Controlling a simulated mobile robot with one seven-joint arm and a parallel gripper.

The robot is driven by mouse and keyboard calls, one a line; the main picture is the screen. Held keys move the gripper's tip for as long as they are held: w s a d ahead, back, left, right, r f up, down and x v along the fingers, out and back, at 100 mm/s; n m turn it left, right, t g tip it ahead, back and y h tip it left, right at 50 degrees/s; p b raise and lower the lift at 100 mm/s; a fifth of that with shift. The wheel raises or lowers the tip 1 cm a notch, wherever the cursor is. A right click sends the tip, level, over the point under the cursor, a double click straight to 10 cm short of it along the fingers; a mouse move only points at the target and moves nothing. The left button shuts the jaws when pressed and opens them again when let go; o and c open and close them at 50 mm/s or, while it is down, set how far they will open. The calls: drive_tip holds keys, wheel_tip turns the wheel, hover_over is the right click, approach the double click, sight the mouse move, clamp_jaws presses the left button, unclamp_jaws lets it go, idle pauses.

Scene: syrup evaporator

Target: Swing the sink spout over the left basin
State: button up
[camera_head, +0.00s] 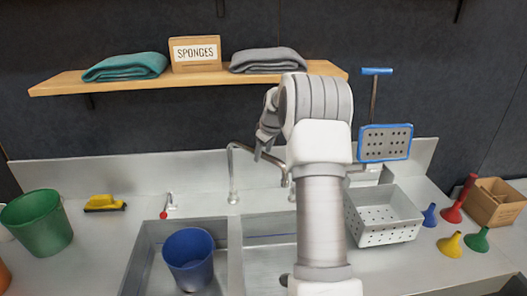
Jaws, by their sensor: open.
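The metal sink spout (232,171) rises from the back ledge behind the basins. It arches to the right, and its far end is near my arm, on the right basin's side. The left basin (150,243) holds a blue bucket (189,257). The right basin (262,228) is partly hidden behind my arm. My gripper (258,156) is above the spout's arch in the picture, pointing down, and open. It is small and partly covered by my wrist. I cannot tell whether it touches the spout.
A red-tipped tap (168,206) stands left of the spout. A perforated white basket (385,222) and several coloured funnels (449,246) are at right. A green bucket (38,226) and yellow brush (104,203) are at left. A wooden shelf (205,78) hangs above.

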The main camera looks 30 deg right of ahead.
clamp_jaws()
idle(1.4)
